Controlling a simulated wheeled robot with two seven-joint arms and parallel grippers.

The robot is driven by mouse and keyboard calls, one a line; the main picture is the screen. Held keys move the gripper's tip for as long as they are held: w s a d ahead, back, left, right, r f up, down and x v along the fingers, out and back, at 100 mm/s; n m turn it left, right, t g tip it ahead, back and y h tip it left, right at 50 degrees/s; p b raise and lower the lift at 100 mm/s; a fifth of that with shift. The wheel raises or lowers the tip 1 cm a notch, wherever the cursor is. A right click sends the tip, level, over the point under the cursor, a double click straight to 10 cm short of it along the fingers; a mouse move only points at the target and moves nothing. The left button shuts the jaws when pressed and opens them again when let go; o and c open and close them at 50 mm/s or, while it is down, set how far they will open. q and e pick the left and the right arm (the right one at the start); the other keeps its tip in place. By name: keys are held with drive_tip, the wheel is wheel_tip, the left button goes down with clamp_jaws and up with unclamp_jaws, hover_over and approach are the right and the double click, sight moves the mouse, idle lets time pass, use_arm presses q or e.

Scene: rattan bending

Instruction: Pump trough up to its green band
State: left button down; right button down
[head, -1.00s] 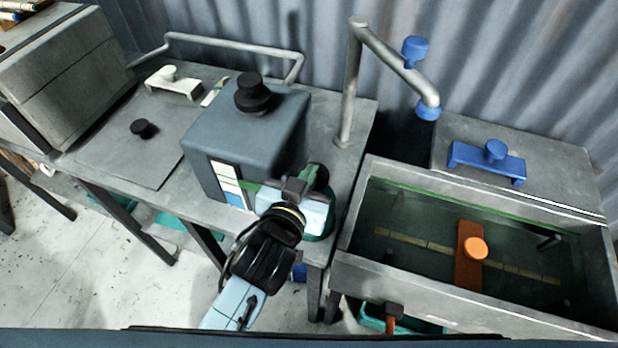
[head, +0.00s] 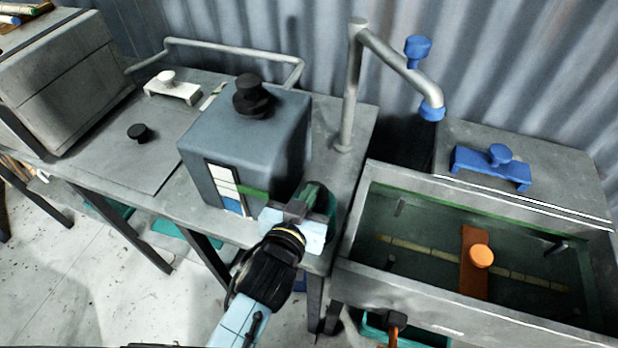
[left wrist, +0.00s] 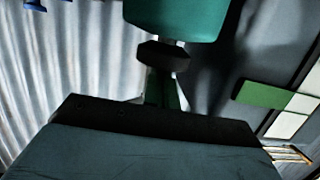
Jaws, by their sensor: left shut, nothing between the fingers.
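The grey trough (head: 365,250) is at the right, with a green band (head: 393,187) along its inner wall; I cannot tell its exact water level. A grey-blue box (head: 245,140) stands on the table, with a white gauge strip (head: 222,178), a green marker (head: 252,191) and blue at the bottom. A teal-green pump part (head: 323,197) is beside the box, partly hidden by my left gripper (head: 313,208). The gripper is shut, its fingers at this part; contact is unclear. In the left wrist view, a teal cylinder (left wrist: 175,18) is just beyond the fingertips. My right gripper is not in view.
A metal pipe (head: 347,95) with blue fittings rises behind the trough. An orange-knobbed block (head: 473,270) lies in the trough, and a blue-handled lid (head: 490,165) is behind it. A grey box (head: 65,75) stands far left. Corrugated metal wall backs everything.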

use_arm(q)
drive_tip(key=shift+s+f, duration=0.1)
drive_tip(key=shift+f, duration=0.1)
wheel_tip(320, 180, up, 4)
drive_tip(key=p, duration=0.4)
drive_tip(key=shift+r+p, duration=0.25)
drive_tip(key=shift+p, duration=0.15)
drive_tip(key=b+v, duration=0.1)
drive_tip(key=v, duration=0.9)
drive_tip(key=shift+f, duration=0.15)
idle(0.5)
